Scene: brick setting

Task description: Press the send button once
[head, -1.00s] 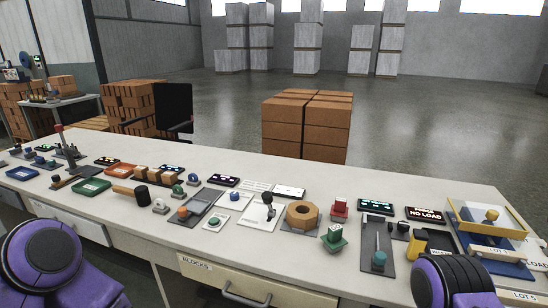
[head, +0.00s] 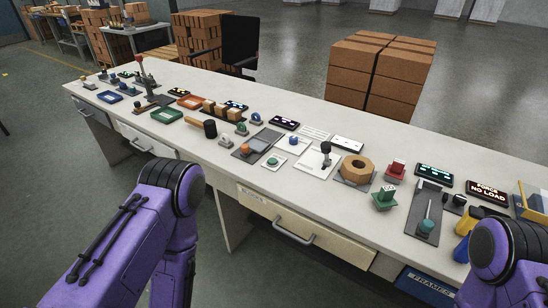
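Several button-like controls stand on the long white desk (head: 300,190). I cannot read which one is the send button. A green round button on a small white plate (head: 273,162) is near the desk's middle front. A red block-shaped control (head: 395,171) and a green one (head: 384,197) stand to the right. An orange knob (head: 245,149) sits on a grey plate, and small knobs in blue and green stand nearby. My two purple arms show at the lower left and lower right, in front of the desk. Neither gripper is in the picture.
A lever on a white plate (head: 326,155), a wooden octagonal ring (head: 355,168) and a dark-headed mallet (head: 205,127) are on the desk. A "NO LOAD" display (head: 487,190) is at the right. A brick stack (head: 375,75) and a dark chair (head: 240,42) stand behind.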

